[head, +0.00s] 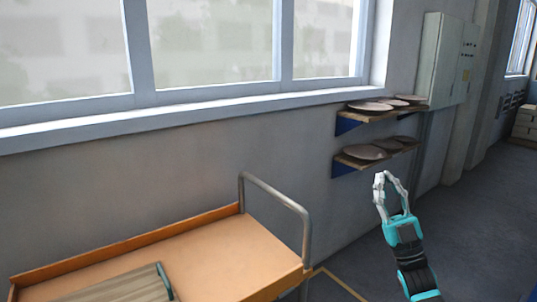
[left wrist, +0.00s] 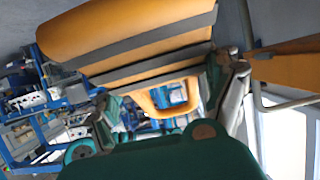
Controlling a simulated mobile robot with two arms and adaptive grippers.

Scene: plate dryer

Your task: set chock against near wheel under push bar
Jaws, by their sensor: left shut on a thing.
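An orange cart (head: 225,262) stands at the lower left of the head view, with a grey push bar (head: 275,190) at its right end. Its wheels are hidden below the picture. The chock (left wrist: 130,30), an orange block with dark grey strips and a loop handle, fills the upper middle of the left wrist view. My left gripper (left wrist: 165,95) is shut on it at the handle side; it is outside the head view. My right gripper (head: 384,177) is raised right of the push bar, holding nothing visible; its fingertips look close together, but any gap is unclear.
A slatted wooden piece with a green edge (head: 130,286) lies on the cart. Two wall shelves (head: 348,161) with plates stand behind my right gripper. A grey cabinet (head: 440,60) hangs beyond. A yellow line (head: 343,284) marks the floor; floor at right is clear.

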